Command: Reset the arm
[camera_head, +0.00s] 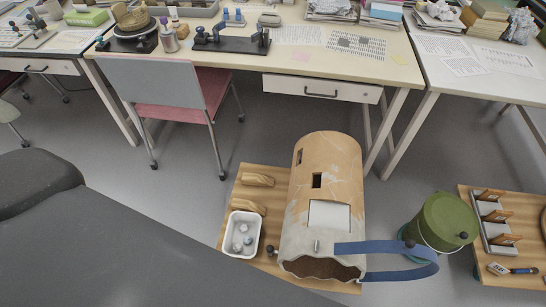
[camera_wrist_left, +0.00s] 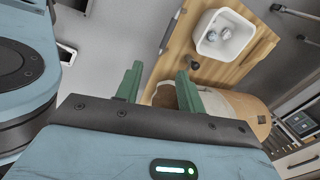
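My left gripper (camera_wrist_left: 158,80) shows in the left wrist view with its two green fingers apart and nothing between them. Beyond the fingers, the reassembled tan and grey vessel (camera_wrist_left: 232,105) lies on a wooden board (camera_wrist_left: 180,48), partly hidden by a finger. In the head view the vessel (camera_head: 325,175) lies on the same board (camera_head: 228,208), with openings, a pale patch and a blue strap (camera_head: 400,248) by its mouth. Neither gripper shows in the head view, and my right gripper is in no view.
A white tub (camera_head: 232,234) with several small pieces sits left of the vessel, near wooden blocks (camera_head: 258,179). A green bucket (camera_head: 442,222) and another board (camera_head: 520,272) with tools are to the right. A chair (camera_head: 170,85) and cluttered desks (camera_head: 300,55) stand behind. Grey floor lies between.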

